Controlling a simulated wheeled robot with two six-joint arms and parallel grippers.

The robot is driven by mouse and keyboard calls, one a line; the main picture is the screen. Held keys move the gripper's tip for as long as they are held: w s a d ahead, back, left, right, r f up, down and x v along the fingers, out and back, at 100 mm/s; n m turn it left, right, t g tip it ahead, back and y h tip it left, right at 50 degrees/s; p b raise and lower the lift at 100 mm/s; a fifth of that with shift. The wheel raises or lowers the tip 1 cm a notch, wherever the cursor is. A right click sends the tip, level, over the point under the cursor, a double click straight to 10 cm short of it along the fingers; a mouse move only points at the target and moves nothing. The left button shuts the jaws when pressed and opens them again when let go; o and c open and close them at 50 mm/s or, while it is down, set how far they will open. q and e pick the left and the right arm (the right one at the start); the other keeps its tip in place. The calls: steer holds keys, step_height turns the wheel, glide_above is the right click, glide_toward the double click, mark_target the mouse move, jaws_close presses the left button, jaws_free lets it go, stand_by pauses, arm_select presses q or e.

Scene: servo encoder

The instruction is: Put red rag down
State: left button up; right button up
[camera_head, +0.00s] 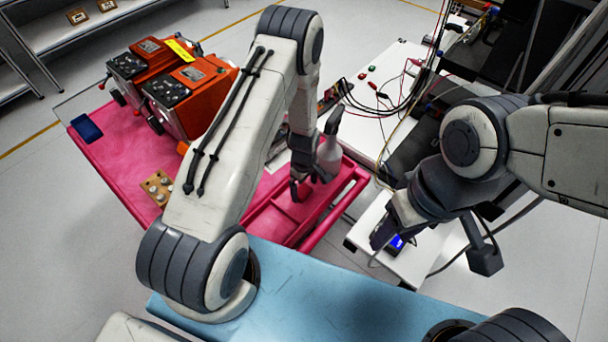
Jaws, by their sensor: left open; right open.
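I cannot pick out a red rag apart from the red-pink cart (125,170). My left gripper (302,190) is open and points down over the cart's right end, above a red tray section (283,218) with raised edges. I see nothing held in it, though its fingers are small and partly dark. A pale spray bottle (330,152) stands right beside it; I cannot tell if they touch. My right gripper (388,228) is open at the small white stand (408,262), close to a device with a lit blue screen (397,242).
Two orange machines (205,92) with dark panels stand on the cart's far side. A dark blue item (87,128) lies at its left edge, and a tan board with knobs (157,186) lies nearer. A white bench (385,75) with loose cables is behind. Shelves are at upper left.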

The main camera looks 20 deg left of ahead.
mark_target(305, 191)
arm_select(q)
steer(key=s+d+r+m+b, duration=0.1)
steer(key=d+r+m+b, duration=0.1)
steer(key=r, duration=0.6)
steer(key=s+d+r+m+b, duration=0.1)
steer(key=d+r+m, duration=0.15)
steer(key=r, duration=0.55)
steer(key=s+d+r+m, duration=0.4)
steer(key=s+r+m, duration=0.3)
steer(key=s, duration=0.4)
steer(key=s+d+r+m+h, duration=0.1)
steer(key=s+d+r+m, duration=0.4)
steer(key=s+r+m, duration=0.3)
steer(key=s+m, duration=0.2)
steer(key=shift+s+r, duration=0.25)
steer(key=shift+s, duration=0.1)
step_height(305, 191, down, 4)
steer(key=b, duration=0.4)
